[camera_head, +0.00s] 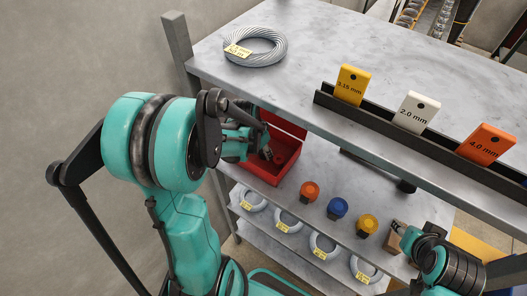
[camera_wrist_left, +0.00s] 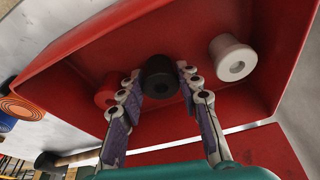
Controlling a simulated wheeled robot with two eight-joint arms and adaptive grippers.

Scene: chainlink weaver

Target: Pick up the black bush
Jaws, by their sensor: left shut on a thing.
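The black bush (camera_wrist_left: 160,77) sits between the two fingers of my left gripper (camera_wrist_left: 160,85) in the left wrist view. My left gripper is shut on it. In the head view my left gripper (camera_head: 269,153) reaches into the red bin (camera_head: 286,127) on the shelf below the table top. A red bush (camera_wrist_left: 107,90) lies just left of the black one, partly behind a finger. A white bush (camera_wrist_left: 232,58) stands apart to the right. My right gripper (camera_head: 402,232) shows small at the lower right of the head view; its fingers are unclear.
Orange (camera_head: 309,191), blue (camera_head: 337,208) and yellow (camera_head: 367,224) knobs stand on the same shelf, right of the bin. A wire coil (camera_head: 256,46) lies on the table top (camera_head: 310,50). The table edge overhangs the bin. Tagged coils (camera_head: 288,219) lie on a lower shelf.

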